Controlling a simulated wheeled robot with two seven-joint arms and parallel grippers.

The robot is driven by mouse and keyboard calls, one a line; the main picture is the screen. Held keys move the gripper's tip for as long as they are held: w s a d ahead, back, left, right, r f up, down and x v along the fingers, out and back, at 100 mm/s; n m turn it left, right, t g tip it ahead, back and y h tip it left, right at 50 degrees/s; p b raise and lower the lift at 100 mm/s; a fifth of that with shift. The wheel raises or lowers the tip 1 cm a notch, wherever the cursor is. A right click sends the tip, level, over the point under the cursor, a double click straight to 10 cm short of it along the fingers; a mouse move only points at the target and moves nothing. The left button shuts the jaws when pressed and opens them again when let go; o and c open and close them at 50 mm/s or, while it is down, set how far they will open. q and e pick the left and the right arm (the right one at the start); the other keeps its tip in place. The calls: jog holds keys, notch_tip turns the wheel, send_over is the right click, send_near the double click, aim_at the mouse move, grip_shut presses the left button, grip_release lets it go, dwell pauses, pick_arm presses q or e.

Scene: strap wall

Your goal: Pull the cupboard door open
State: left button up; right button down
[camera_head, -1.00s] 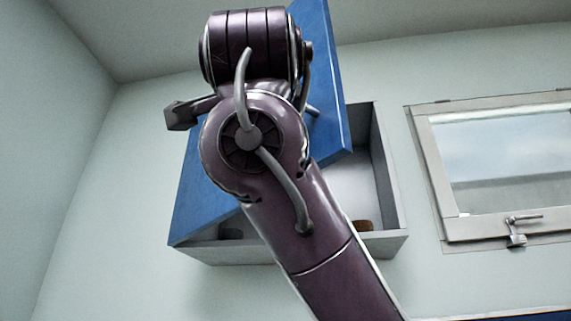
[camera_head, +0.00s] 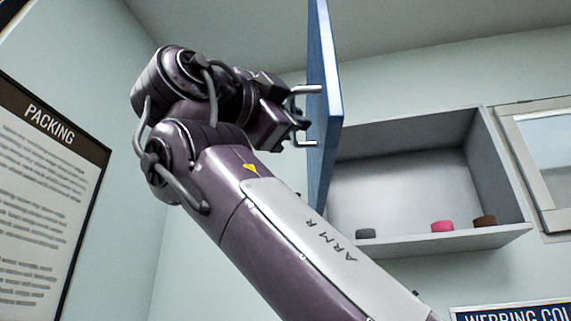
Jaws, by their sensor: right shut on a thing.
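The blue cupboard door (camera_head: 323,105) stands wide open, seen almost edge-on at the left side of the grey cupboard (camera_head: 345,226). My right gripper (camera_head: 294,124) is at the door's left-facing side, shut on its handle (camera_head: 306,90). The handle's two metal ends show above and below the jaws; its grip bar is mostly hidden by them. My right arm reaches up from the bottom of the picture. My left gripper is not in view.
Inside the cupboard are a grey roll (camera_head: 366,233), a pink roll (camera_head: 442,226) and a brown roll (camera_head: 484,221). A window (camera_head: 520,150) is at the right. A packing sign (camera_head: 40,190) hangs on the left wall. A blue sign (camera_head: 515,312) is below the cupboard.

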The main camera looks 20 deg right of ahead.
jog(key=shift+w+a+f, duration=0.1)
jog(key=shift+w+a, duration=0.1)
jog(key=shift+a, duration=0.15)
jog(key=shift+d, duration=0.2)
jog(key=c, duration=1.8)
grip_release()
jog(key=shift+d, duration=0.1)
jog(key=shift+o, duration=0.2)
jog(key=shift+s, duration=0.1)
